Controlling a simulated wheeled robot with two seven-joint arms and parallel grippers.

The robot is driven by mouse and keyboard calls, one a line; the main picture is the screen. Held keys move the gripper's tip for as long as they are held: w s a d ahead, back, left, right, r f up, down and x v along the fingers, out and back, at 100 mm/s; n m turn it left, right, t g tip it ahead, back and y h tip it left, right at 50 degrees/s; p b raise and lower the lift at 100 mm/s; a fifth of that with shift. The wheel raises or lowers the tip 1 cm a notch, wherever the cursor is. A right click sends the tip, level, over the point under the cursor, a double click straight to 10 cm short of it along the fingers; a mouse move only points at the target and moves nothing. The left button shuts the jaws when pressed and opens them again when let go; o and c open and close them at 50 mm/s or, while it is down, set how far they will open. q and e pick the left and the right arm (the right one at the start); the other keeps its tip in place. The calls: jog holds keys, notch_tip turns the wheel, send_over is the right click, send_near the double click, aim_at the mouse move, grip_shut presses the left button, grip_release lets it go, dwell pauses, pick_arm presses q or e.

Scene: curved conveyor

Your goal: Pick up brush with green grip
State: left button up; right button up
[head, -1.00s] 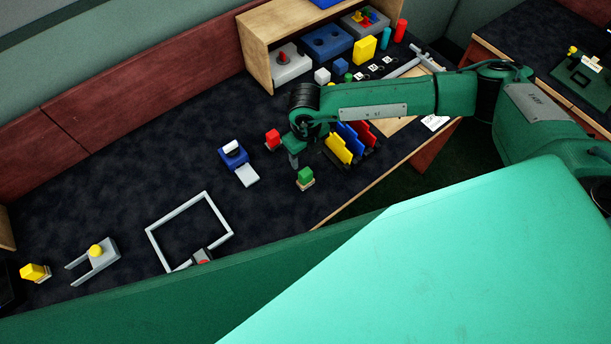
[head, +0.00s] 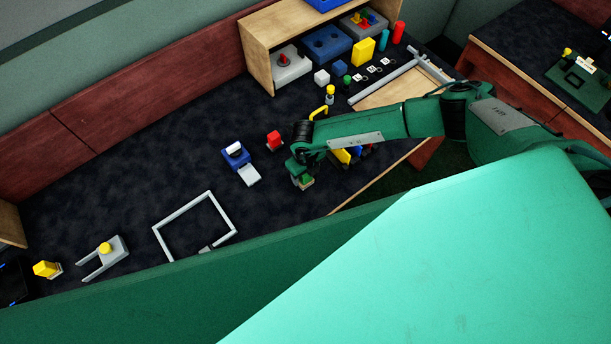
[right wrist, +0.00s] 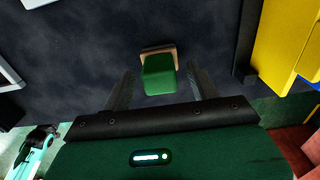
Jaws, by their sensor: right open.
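The brush with the green grip (head: 306,182) stands on the dark table, partly hidden by my right gripper in the head view. In the right wrist view its green block grip (right wrist: 159,75) sits on a tan base (right wrist: 158,50). My right gripper (right wrist: 160,88) is open, with one finger on each side of the green grip and a gap to both. It also shows in the head view (head: 295,172), just above the brush. My left gripper is not in view.
A red-grip brush (head: 274,140) stands behind, beside a blue device (head: 235,155). A rack with yellow and blue plates (head: 342,155) is close on the right, also yellow in the right wrist view (right wrist: 285,45).

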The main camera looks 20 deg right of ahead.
jog(key=c, duration=1.1)
notch_tip(320, 180, up, 20)
jog(key=b, duration=0.6)
jog(key=shift+o, duration=1.1)
jog(key=shift+c, duration=0.4)
